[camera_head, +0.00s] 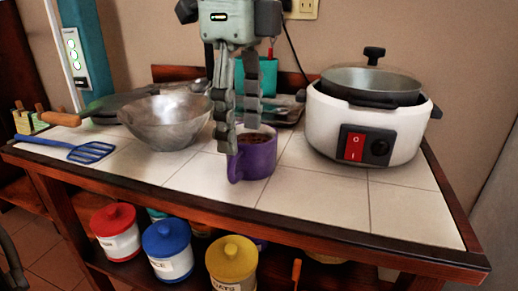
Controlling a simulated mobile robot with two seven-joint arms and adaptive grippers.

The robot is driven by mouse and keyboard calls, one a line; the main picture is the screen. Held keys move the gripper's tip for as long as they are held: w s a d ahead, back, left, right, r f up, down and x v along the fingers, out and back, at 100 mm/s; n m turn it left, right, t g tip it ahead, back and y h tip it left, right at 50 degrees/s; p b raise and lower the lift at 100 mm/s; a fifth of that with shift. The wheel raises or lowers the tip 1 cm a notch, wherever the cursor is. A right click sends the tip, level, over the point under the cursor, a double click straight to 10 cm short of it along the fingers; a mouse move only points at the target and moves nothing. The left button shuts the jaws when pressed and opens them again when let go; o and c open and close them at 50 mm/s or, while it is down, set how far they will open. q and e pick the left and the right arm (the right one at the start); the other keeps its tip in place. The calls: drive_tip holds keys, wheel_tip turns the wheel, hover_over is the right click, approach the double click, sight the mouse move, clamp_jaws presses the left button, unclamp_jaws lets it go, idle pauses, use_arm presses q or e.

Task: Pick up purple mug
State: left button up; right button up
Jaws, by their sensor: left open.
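A purple mug (257,159) stands upright on the white tiled counter, with something brown inside it. Its handle points to the front left. My left gripper (238,138) hangs from above, fingers down and open. One finger reaches down in front of the mug's left rim, and the other is behind it, over the far side of the mug. I cannot tell whether either finger touches the mug. My right gripper does not show.
A metal bowl (167,122) stands to the left and a white cooker (364,129) to the right. A blue spatula (88,152) lies at the far left. Red, blue and yellow canisters (232,262) stand on the shelf below. The front tiles are clear.

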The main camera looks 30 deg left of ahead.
sight(236, 160)
use_arm(q)
drive_tip(key=f, duration=0.5)
drive_tip(key=shift+s+a+f, duration=0.2)
drive_tip(key=shift+s+f, duration=0.15)
drive_tip(key=shift+s, duration=0.05)
drive_tip(key=shift+w+f, duration=0.1)
drive_tip(key=shift+f, duration=0.2)
drive_tip(key=shift+c, duration=0.2)
clamp_jaws()
